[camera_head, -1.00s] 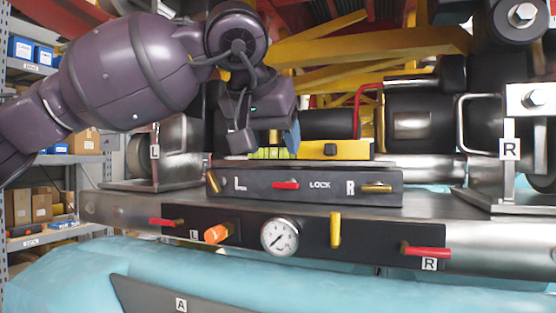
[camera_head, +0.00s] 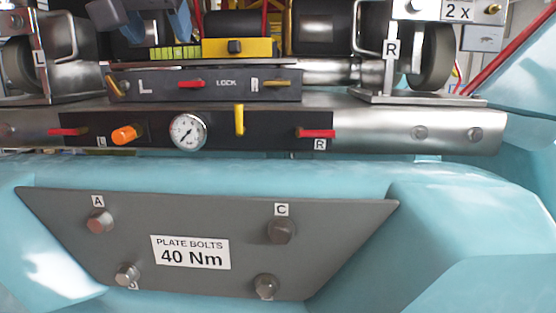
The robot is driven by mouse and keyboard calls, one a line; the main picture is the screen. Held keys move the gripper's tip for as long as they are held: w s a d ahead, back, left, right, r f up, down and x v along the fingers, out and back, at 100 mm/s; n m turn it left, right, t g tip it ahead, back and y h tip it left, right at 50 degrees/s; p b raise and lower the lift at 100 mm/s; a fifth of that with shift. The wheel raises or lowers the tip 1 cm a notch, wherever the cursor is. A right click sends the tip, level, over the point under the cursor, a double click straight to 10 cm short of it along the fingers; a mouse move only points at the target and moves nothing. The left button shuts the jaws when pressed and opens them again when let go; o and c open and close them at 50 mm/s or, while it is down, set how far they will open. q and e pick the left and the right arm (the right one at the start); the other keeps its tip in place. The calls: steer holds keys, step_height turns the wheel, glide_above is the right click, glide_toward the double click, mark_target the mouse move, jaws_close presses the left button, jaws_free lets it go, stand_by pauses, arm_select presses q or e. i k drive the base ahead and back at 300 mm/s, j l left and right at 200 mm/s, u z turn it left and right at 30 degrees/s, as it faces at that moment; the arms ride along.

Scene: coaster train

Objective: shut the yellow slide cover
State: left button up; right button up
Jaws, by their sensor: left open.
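The yellow slide cover (camera_head: 262,47) sits on top of the black lock panel, with a small black knob (camera_head: 235,46) on its face. A row of yellow-green pieces (camera_head: 176,53) lies uncovered just left of it. My left gripper (camera_head: 160,28) shows only in part at the top left edge, its dark fingers pointing down. It is open, above and left of the cover, and appears apart from it. The rest of the left arm is out of the picture. My right gripper is not in view.
The lock panel (camera_head: 215,90) carries a red lever (camera_head: 190,84). Below are an orange knob (camera_head: 127,134), a pressure gauge (camera_head: 188,132), a yellow lever (camera_head: 239,120) and red handles. Wheel brackets stand at both sides. A grey bolt plate (camera_head: 330,235) fills the lower front.

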mark_target(248, 47)
steer(key=k, duration=0.85)
